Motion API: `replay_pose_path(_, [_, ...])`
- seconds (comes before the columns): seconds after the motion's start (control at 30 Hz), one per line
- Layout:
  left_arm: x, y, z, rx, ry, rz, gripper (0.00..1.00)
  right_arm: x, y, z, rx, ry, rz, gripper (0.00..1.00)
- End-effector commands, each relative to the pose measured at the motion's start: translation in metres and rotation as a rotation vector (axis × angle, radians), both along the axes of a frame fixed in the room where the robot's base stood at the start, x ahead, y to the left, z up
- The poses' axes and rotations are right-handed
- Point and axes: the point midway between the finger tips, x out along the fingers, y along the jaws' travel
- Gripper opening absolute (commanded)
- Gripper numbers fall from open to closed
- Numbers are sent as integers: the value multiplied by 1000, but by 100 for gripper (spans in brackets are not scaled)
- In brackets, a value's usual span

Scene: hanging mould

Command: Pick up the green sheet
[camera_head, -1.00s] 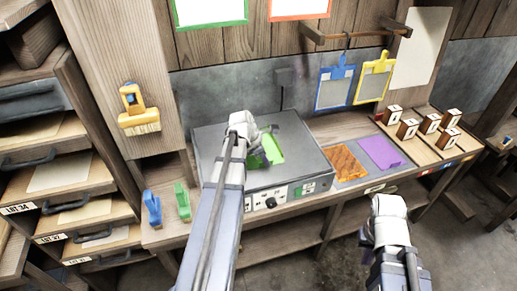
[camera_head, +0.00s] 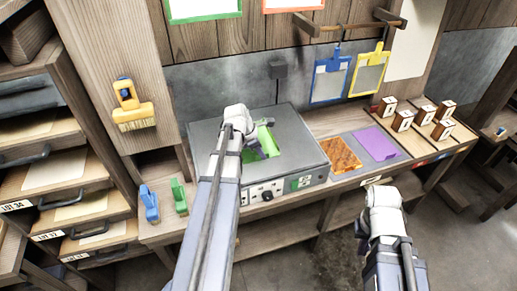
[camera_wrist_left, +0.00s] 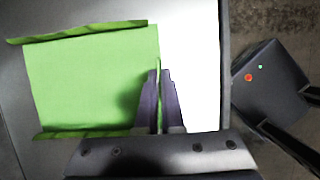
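The green sheet (camera_head: 266,140) is at the top of the grey box-shaped machine (camera_head: 300,160) in the head view, partly hidden behind my left wrist. In the left wrist view the sheet (camera_wrist_left: 90,80) fills the left half, with its upper and lower edges curled. My left gripper (camera_wrist_left: 160,80) has its fingers close together at the sheet's right edge, with a strip of green between them.
An orange sheet (camera_head: 340,156) and a purple sheet (camera_head: 376,143) lie right of the machine. Wooden blocks (camera_head: 403,120) stand further right.

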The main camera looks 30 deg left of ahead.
Motion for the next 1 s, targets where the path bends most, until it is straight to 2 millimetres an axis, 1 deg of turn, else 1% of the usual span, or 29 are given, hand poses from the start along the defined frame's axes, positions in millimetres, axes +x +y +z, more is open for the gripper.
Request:
replay_pose_path(0.17, [0, 0, 11, 1, -1, 0, 0, 0, 0, 11, 0, 0, 0, 0])
replay_pose_path(0.27, [0, 0, 21, 1, -1, 0, 0, 0, 0, 21, 0, 0, 0, 0])
replay_pose_path(0.73, [0, 0, 90, 0, 0, 0, 0, 0, 0, 90, 0, 0, 2, 0])
replay_pose_path(0.87, [0, 0, 99, 0, 0, 0, 0, 0, 0, 99, 0, 0, 1, 0])
replay_pose_path(1.0, [0, 0, 101, 0, 0, 0, 0, 0, 0, 101, 0, 0, 1, 0])
